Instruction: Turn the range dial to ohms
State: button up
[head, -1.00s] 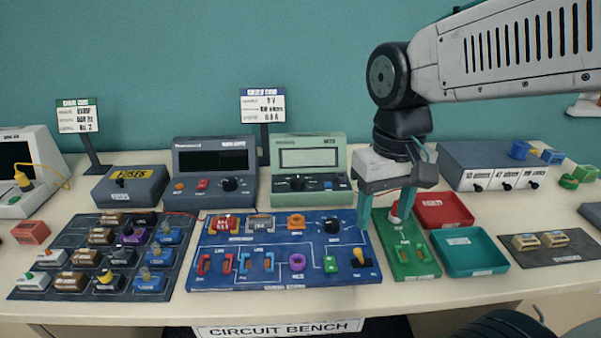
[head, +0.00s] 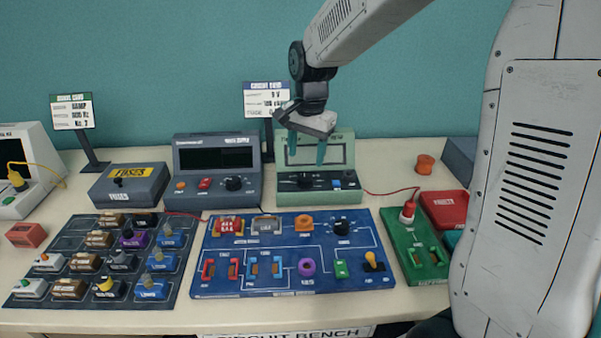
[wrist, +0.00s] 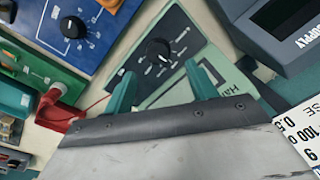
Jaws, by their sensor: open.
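The green meter (head: 347,190) stands at the back middle of the bench, with a pale display and a black range dial (head: 305,181) on its front panel. In the wrist view the dial (wrist: 158,51) shows just beyond and between my fingertips, with white marks around it too small to read. My gripper (head: 306,158) is open and empty above the meter, its teal fingers in front of the display in the head view. In the wrist view the two fingers of my gripper (wrist: 160,80) are spread apart, and I see no contact with the dial.
A dark power supply (head: 217,195) stands left of the meter. The blue circuit board (head: 292,282) lies in front, and a green board (head: 420,262) with a red plug (head: 407,212) is at right. A sign (head: 267,98) stands behind. My arm hides the right side.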

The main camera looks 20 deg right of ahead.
aim_at(305, 177)
notch_tip(305, 177, down, 7)
jog(key=shift+w+r, duration=0.15)
jog(key=shift+r, duration=0.05)
